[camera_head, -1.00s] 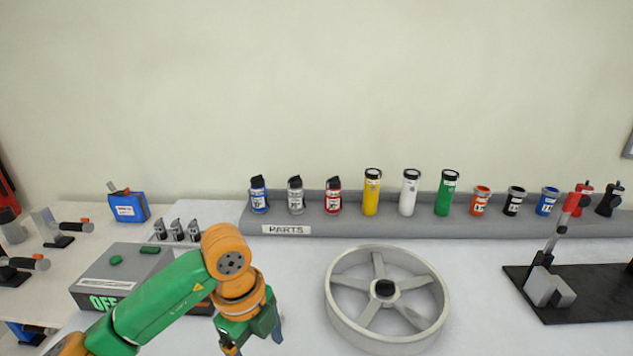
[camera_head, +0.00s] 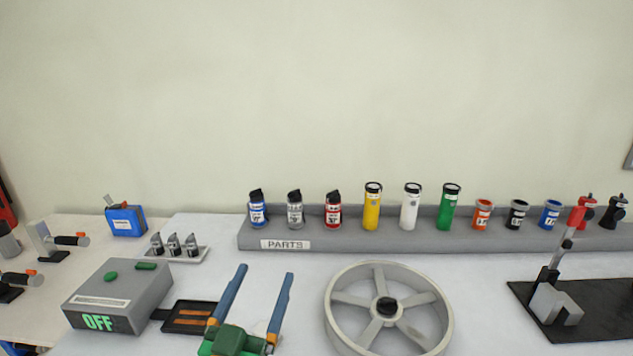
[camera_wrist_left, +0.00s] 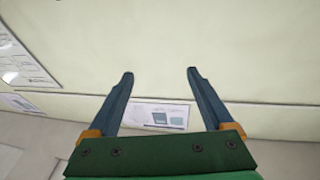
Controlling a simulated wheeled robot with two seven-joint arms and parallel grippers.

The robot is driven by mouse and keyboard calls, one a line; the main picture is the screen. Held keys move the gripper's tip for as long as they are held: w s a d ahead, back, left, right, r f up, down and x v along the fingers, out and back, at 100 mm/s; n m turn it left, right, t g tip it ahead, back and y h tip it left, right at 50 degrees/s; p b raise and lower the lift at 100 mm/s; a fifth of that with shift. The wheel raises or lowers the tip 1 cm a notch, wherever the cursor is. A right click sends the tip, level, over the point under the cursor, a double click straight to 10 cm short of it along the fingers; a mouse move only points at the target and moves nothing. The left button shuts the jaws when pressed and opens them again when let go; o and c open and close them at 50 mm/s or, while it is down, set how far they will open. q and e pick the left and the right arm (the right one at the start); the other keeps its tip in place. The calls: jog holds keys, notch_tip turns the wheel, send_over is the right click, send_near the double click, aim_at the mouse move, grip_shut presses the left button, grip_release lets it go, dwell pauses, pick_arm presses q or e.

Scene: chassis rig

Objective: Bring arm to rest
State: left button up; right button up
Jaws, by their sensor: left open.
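My left gripper (camera_head: 258,290) is at the bottom of the head view, left of the wheel, with its two blue fingers pointing up and away. The fingers are spread apart with nothing between them. In the left wrist view the gripper (camera_wrist_left: 160,75) is also open and empty, facing a pale wall with papers on it. The rest of the left arm is out of the head view. My right gripper is not in view.
A spoked grey wheel (camera_head: 341,323) lies right of the gripper. A grey box marked OFF (camera_head: 118,297) and a dark tray (camera_head: 172,325) are at its left. A parts rack (camera_head: 350,241) with several canisters stands behind. A clamp stand (camera_head: 555,303) is at right.

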pick_arm(q)
jog(key=s+a+f+n+g+y, duration=0.1)
jog(key=s+a+f+g+y, duration=0.15)
jog(key=f, duration=0.35)
jog(key=s+a+f+n+g+y, duration=0.1)
jog(key=s+a+f+g, duration=0.25)
jog(key=f, duration=0.35)
jog(key=s+a+f+n+g+y, duration=0.1)
jog(key=s+a+f+g+y, duration=0.15)
jog(key=f, duration=0.35)
jog(key=s+f+m+g+h, duration=0.1)
jog(key=s+f+g, duration=0.3)
jog(key=s, duration=0.3)
jog(key=s+f+m+g, duration=0.1)
jog(key=s+f+g, duration=0.35)
jog(key=s, duration=0.25)
notch_tip(320, 180, down, 16)
jog(key=s+g, duration=0.1)
jog(key=s, duration=0.1)
jog(key=s+a+f+g, duration=0.1)
jog(key=s+f, duration=1)
jog(key=s, duration=0.1)
jog(key=shift+s+a, duration=0.2)
jog(key=shift+a, duration=0.15)
